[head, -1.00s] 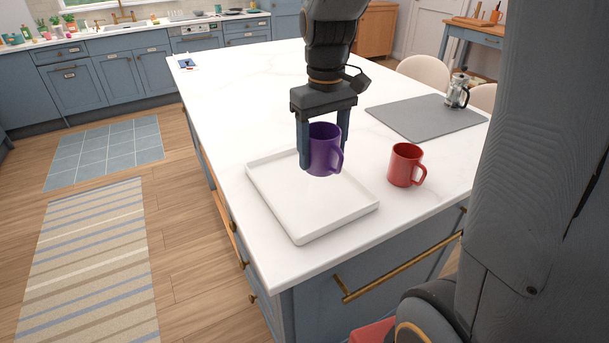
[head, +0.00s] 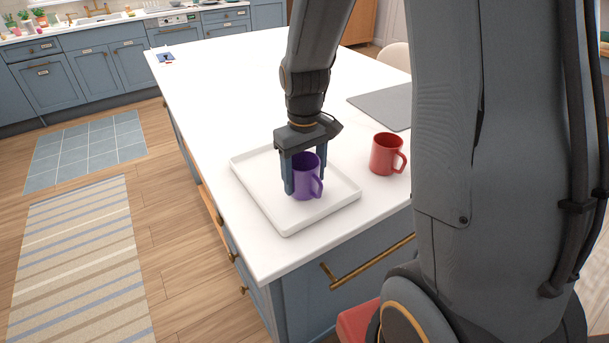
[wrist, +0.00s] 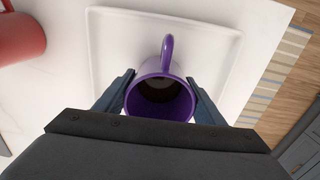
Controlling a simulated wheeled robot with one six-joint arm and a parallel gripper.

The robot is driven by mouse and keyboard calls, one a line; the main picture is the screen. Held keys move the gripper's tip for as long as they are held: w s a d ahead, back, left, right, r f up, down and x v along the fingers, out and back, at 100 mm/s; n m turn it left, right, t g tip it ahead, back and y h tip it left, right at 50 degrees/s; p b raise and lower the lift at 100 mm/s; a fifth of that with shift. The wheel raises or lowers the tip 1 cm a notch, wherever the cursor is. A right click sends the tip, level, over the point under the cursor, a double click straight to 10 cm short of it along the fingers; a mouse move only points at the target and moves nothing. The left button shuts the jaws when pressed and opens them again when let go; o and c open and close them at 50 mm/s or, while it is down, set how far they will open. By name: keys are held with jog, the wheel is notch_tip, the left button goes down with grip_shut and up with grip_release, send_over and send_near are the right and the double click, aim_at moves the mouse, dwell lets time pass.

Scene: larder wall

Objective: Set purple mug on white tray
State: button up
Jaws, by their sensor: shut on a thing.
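The purple mug (head: 307,178) is upright between the fingers of my gripper (head: 304,176), which is shut on it. The mug is over the middle of the white tray (head: 254,189) on the island top. Its base looks at or very close to the tray floor; I cannot tell whether it touches. In the wrist view the purple mug (wrist: 161,97) shows its open top, with its handle pointing up the picture, and my gripper (wrist: 160,92) has a finger on each side. The white tray (wrist: 110,50) lies beneath it.
A red mug (head: 384,154) stands on the white island top right of the tray, also in the wrist view (wrist: 18,38). A grey mat (head: 385,105) lies behind it. The island's edge is close to the tray's front. The counter beyond is mostly clear.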

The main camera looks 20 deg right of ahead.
jog(key=o, duration=1.4)
jog(key=shift+f, duration=0.1)
notch_tip(320, 180, up, 12)
jog(key=b, duration=0.3)
jog(key=s+f+m, duration=0.1)
jog(key=s+f, duration=0.2)
jog(key=s+a+f+m, duration=0.1)
jog(key=s+f, duration=0.3)
jog(key=s+f+t, duration=0.1)
jog(key=s+f, duration=0.2)
jog(key=shift+s+a+f+m, duration=0.15)
jog(key=shift+a+f+m, duration=0.15)
jog(key=shift+m, duration=0.1)
